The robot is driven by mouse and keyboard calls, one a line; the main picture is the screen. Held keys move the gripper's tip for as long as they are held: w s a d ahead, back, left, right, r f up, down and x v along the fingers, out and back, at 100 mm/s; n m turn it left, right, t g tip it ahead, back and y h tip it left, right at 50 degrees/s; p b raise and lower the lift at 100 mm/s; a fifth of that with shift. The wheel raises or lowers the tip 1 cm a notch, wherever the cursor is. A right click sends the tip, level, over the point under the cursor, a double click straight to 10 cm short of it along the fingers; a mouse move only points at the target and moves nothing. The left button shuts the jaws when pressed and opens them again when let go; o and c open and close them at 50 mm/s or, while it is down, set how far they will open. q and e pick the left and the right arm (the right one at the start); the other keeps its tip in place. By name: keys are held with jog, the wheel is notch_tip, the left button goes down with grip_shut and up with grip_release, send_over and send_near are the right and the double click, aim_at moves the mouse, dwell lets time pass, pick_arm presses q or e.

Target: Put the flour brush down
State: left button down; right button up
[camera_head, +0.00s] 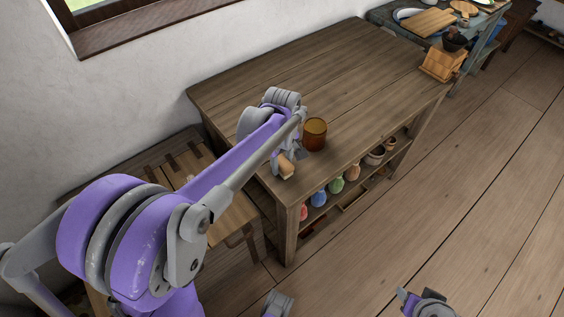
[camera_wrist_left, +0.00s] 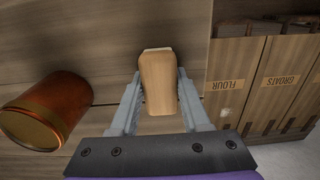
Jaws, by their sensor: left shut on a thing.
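The flour brush (camera_wrist_left: 158,82) has a pale wooden block with a lighter strip at its far end. My left gripper (camera_wrist_left: 157,96) is shut on it, with a finger on each side. In the head view the brush (camera_head: 287,167) shows at the tip of my left gripper (camera_head: 283,158), over the near left end of the wooden table (camera_head: 345,62). I cannot tell whether the brush touches the tabletop. The rest of the brush is hidden by the gripper.
An amber-brown jar (camera_head: 315,134) stands on the table close beside the gripper; it also shows in the wrist view (camera_wrist_left: 46,112). Wooden bins labelled FLOUR (camera_wrist_left: 232,86) and GROATS (camera_wrist_left: 284,86) are beside the table. A wooden holder (camera_head: 441,64) stands at the far right end. The middle tabletop is clear.

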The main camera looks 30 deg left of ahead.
aim_at(282, 161)
pick_arm(q)
jog(key=shift+c, duration=1.8)
grip_release()
jog(key=shift+r, duration=0.35)
notch_tip(282, 161, up, 11)
jog(key=p, duration=0.2)
jog(key=s+d+f+m+t, duration=0.2)
jog(key=s+f+m, duration=0.3)
jog(key=s, duration=0.3)
jog(key=s+d+f+m+t, duration=0.3)
jog(key=s+d+f+m, duration=0.1)
jog(key=s+m, duration=0.4)
jog(key=shift+s+d+f+m, duration=0.3)
jog(key=shift+s+d+f, duration=0.1)
jog(key=shift+s, duration=0.15)
